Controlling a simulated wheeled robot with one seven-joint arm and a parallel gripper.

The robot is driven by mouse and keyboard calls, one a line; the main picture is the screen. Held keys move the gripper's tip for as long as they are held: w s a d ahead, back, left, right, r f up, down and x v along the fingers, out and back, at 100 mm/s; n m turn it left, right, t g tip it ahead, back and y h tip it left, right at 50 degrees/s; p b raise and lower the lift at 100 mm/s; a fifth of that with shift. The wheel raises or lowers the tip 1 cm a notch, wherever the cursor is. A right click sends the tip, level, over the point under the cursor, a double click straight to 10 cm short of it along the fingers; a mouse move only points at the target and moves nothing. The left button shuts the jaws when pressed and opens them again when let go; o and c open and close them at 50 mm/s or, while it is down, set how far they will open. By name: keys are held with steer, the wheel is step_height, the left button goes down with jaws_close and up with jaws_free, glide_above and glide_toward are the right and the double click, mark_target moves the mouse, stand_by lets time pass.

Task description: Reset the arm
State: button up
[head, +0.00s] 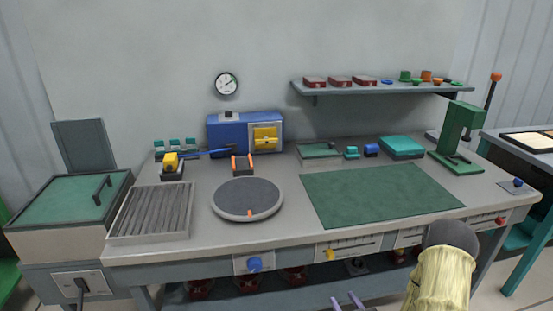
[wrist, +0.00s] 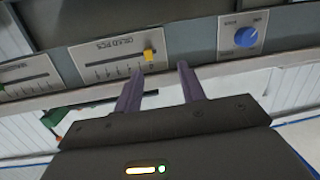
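My gripper (head: 348,302) shows at the bottom edge of the head view, in front of the workbench (head: 278,195). Its two purple fingers are apart, with nothing between them. In the wrist view my gripper (wrist: 160,75) points at the bench's front panel, and its fingertips are near a slider panel with a yellow knob (wrist: 149,55). Whether a fingertip touches the panel cannot be told. My pale yellow arm part is at the lower right of the head view.
The bench top holds a round turntable (head: 247,199), a green mat (head: 380,194), a ribbed tray (head: 151,212), a blue box (head: 228,136) and a green press (head: 457,135). A blue front knob (head: 255,264) also shows in the wrist view (wrist: 246,37). A shelf (head: 375,88) hangs above.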

steer(key=s+a+r+m+g+h, duration=0.3)
steer(key=s+a+r+g+h, duration=0.15)
steer(key=s+r+g, duration=0.85)
step_height(320, 180, up, 15)
steer(key=p, duration=1.4)
steer(key=shift+w+a+r, duration=0.2)
steer(key=shift+w+a, duration=0.05)
steer(key=shift+y, duration=0.25)
steer(key=shift+d, duration=0.1)
